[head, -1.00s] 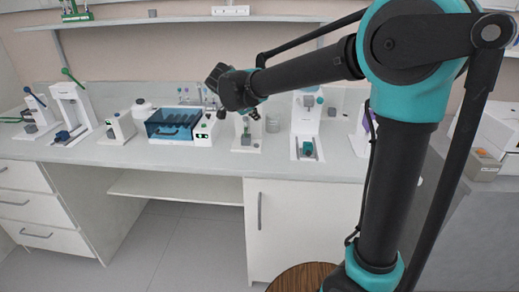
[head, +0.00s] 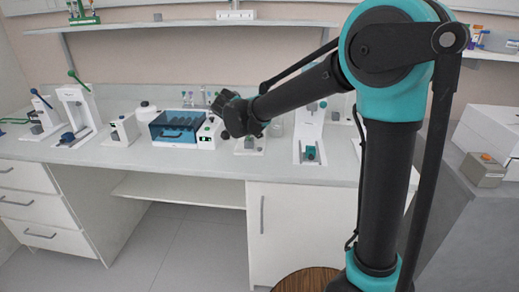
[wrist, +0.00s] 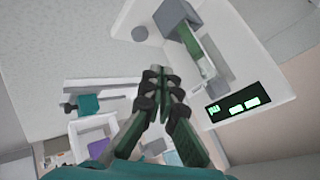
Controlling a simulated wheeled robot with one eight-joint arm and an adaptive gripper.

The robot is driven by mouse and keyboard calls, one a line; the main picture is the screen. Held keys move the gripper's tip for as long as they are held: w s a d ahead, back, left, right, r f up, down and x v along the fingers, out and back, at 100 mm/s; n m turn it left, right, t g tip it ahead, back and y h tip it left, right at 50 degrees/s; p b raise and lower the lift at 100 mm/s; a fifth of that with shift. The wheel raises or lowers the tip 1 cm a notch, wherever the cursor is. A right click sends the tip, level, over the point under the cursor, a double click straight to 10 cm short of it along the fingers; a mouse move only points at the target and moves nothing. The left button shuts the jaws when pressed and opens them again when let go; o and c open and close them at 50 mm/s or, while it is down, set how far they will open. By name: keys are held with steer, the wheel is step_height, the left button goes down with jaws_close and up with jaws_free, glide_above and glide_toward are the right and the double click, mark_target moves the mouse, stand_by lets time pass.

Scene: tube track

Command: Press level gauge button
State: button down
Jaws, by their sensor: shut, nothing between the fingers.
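The level gauge fills the upper right of the wrist view: a white device with a green-lit display (wrist: 237,105), a green tube (wrist: 190,45) and a grey block (wrist: 172,14). The fingertips are too dark to make out there.
A blue-lidded box (head: 175,126) stands left of my gripper. A white stand with a teal block (head: 310,152) is to the right; the teal block also shows in the wrist view (wrist: 88,104). A shelf (head: 180,26) runs above the bench.

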mark_target(258, 149)
steer(key=shift+f, duration=1.45)
steer(key=shift+f, duration=0.2)
steer(key=shift+f, duration=0.2)
stand_by(0.3)
steer(key=shift+f, duration=0.45)
stand_by(0.7)
stand_by(0.4)
steer(key=shift+r, duration=0.85)
steer(key=shift+r, duration=2.55)
